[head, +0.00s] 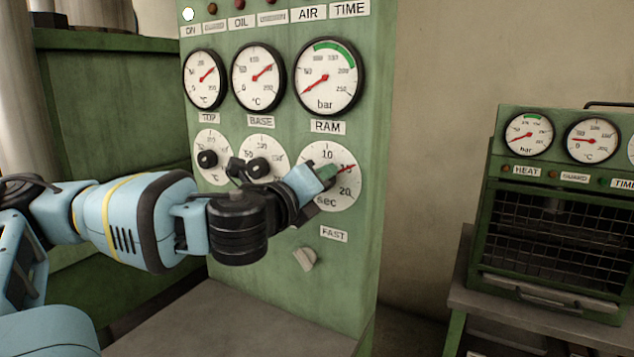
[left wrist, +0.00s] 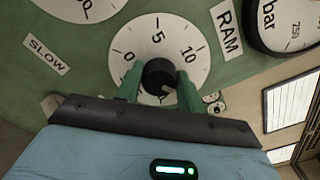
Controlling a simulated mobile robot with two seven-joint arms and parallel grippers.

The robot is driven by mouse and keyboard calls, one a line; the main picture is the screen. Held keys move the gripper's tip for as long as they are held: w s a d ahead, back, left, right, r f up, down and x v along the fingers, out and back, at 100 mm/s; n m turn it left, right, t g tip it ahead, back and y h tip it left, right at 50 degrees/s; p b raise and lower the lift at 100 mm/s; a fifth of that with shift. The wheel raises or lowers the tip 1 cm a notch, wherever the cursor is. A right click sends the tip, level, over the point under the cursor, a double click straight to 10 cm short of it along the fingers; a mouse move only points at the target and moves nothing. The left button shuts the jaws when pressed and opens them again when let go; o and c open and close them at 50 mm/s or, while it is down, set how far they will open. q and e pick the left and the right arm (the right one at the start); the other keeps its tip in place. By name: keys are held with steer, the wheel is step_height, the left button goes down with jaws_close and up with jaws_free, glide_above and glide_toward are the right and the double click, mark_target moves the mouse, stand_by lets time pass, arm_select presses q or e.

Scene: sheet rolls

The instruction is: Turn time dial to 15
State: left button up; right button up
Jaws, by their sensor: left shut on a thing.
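The time dial is the white round face marked "sec" (head: 350,186) on the green panel, under the RAM label. It shows 10 and 20, and a red pointer (head: 346,168) lies between these two numbers. In the left wrist view the dial face (left wrist: 187,36) shows 0, 5 and 10; its lower part is hidden. My left gripper (head: 325,173) is at this dial. In the left wrist view its two green fingers (left wrist: 159,84) are closed on either side of the black knob (left wrist: 158,72). My right gripper is not in view.
The TOP knob (head: 207,158) and BASE knob (head: 257,168) are left of the gripper. Gauges, including the bar gauge (head: 340,90), are above. A second green machine (head: 560,230) stands to the right.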

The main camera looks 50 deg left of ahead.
arm_select(q)
steer(key=o, duration=1)
steer(key=shift+s, duration=0.1)
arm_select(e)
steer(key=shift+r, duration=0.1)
arm_select(q)
steer(key=p+v, duration=0.7)
steer(key=p, duration=0.2)
steer(key=shift+s+d+r, duration=0.1)
steer(key=shift+s, duration=0.15)
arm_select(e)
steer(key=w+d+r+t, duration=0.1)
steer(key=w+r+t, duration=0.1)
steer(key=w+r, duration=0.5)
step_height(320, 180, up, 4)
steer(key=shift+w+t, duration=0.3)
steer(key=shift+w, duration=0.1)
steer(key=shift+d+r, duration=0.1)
